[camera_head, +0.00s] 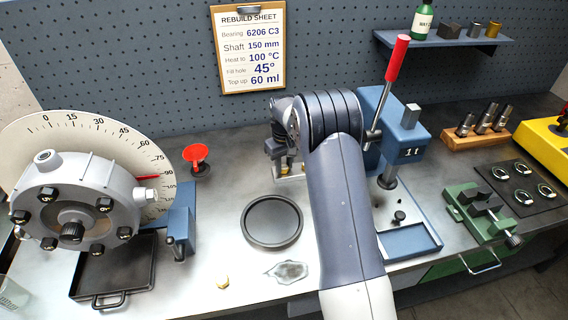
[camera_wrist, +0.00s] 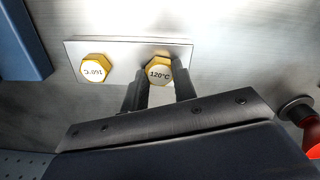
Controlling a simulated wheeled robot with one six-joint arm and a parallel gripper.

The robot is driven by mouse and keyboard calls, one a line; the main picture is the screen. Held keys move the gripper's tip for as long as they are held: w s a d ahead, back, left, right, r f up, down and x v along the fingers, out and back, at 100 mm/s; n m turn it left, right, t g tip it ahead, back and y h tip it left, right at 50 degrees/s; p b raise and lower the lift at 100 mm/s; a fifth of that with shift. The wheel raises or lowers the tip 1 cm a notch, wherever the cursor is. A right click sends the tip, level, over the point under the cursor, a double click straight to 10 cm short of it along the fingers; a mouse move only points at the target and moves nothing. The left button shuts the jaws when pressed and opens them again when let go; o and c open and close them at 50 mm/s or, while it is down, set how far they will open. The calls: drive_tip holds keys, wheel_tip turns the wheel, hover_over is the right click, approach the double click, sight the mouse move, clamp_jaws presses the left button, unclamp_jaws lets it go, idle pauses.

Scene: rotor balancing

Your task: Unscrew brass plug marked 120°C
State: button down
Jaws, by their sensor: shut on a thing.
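The brass plug marked 120°C (camera_wrist: 159,71) is a hexagonal head on a metal plate (camera_wrist: 120,44) in the wrist view. My gripper (camera_wrist: 160,84) is shut on this plug, with one dark finger on each side of its head. A second brass plug (camera_wrist: 94,68), whose marking reads upside down as 160°C, sits beside it on the same plate. In the head view my arm hides most of the plate, and the gripper (camera_head: 287,165) shows only partly behind the arm. The plug's thread is hidden.
A blue press (camera_head: 405,130) with a red-handled lever stands right of my arm. A round dark tray (camera_head: 272,222) and a small loose brass piece (camera_head: 222,282) lie on the bench.

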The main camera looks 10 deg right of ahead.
drive_tip(key=n, duration=0.5)
drive_tip(key=shift+n, duration=0.3)
drive_tip(key=n, duration=0.5)
drive_tip(key=shift+r, duration=0.1)
drive_tip(key=n, duration=0.5)
drive_tip(key=shift+n, duration=1.3)
drive_tip(key=n, duration=0.4)
drive_tip(key=shift+r, duration=0.1)
drive_tip(key=shift+r, duration=0.1)
